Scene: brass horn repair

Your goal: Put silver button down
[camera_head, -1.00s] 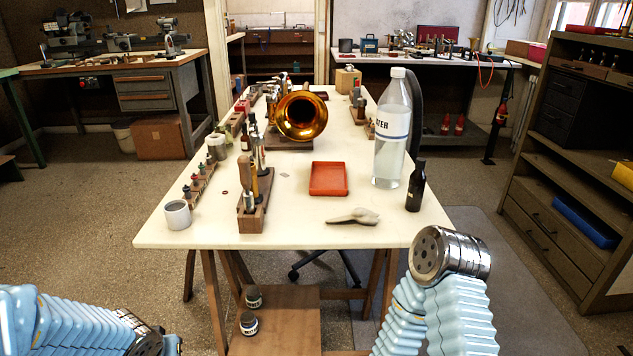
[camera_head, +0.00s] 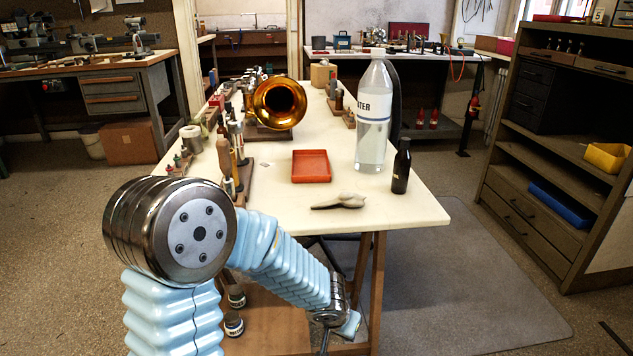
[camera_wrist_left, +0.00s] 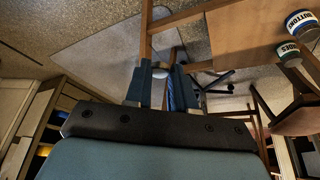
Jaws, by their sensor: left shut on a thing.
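A small pale, silvery round piece (camera_wrist_left: 160,73), which looks like the silver button, sits between the two fingers of my left gripper (camera_wrist_left: 158,88) in the left wrist view. The gripper is shut on it. In the head view my left arm reaches across the lower middle, and its gripper (camera_head: 325,343) points down in front of the table, partly cut off by the bottom edge. The button cannot be made out there. My right gripper is not in view.
On the white table (camera_head: 420,203) are a red-orange tray (camera_head: 311,166), a pale bone-like piece (camera_head: 340,201), a dark bottle (camera_head: 401,167), a water bottle (camera_head: 373,120) and a brass horn (camera_head: 278,103).

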